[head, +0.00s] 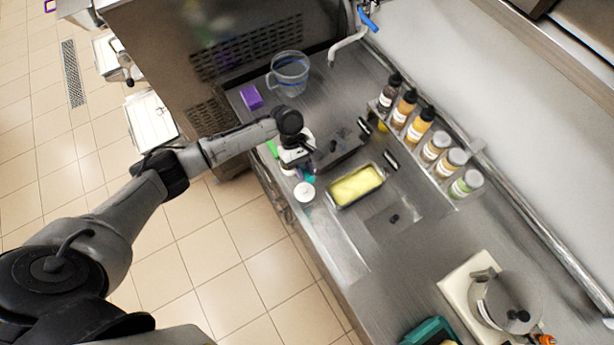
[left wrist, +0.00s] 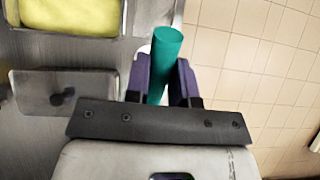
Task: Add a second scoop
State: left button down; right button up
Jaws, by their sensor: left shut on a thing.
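My left gripper (head: 304,172) is over the steel counter, just left of a pan of yellow ice cream (head: 356,186). In the left wrist view its two purple-grey fingers (left wrist: 161,80) are shut on a teal cylindrical handle (left wrist: 166,48). What the handle belongs to is hidden; a small teal part shows below the gripper in the head view (head: 311,178). A small white round container (head: 304,192) stands close below the gripper near the counter's front edge. The yellow pan also shows in the left wrist view (left wrist: 68,20). My right gripper is not in view.
A steel lid with a black knob (head: 393,218) lies next to the pan. Bottles and jars (head: 420,125) line a rear shelf. A clear jug (head: 290,72) and purple box (head: 251,97) stand farther back. A pot (head: 504,303) and teal crate (head: 431,331) are lower right.

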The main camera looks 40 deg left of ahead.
pick_arm(q)
jog(key=shift+w+a+r+g+h, duration=0.35)
jog(key=shift+a+r+h, duration=0.15)
jog(key=shift+r+h, duration=0.15)
jog(key=shift+w+a+r+g+h, duration=0.35)
jog(key=shift+a+r+h, duration=0.4)
jog(key=shift+a+r, duration=0.05)
jog(key=a+h, duration=0.1)
jog(key=w+a+h+b, duration=0.1)
jog(key=a+r+g+b, duration=0.1)
jog(key=shift+w+r+h, duration=0.1)
jog(key=shift+w+h, duration=0.15)
jog(key=shift+h, duration=0.15)
jog(key=shift+w+a+r+g+h+b, duration=0.3)
jog(key=shift+a+h+b, duration=0.1)
jog(key=shift+a, duration=0.15)
jog(key=shift+w+a+r+g+h+b, duration=0.2)
jog(key=shift+a+r+h+b, duration=0.1)
jog(key=shift+a+b, duration=0.15)
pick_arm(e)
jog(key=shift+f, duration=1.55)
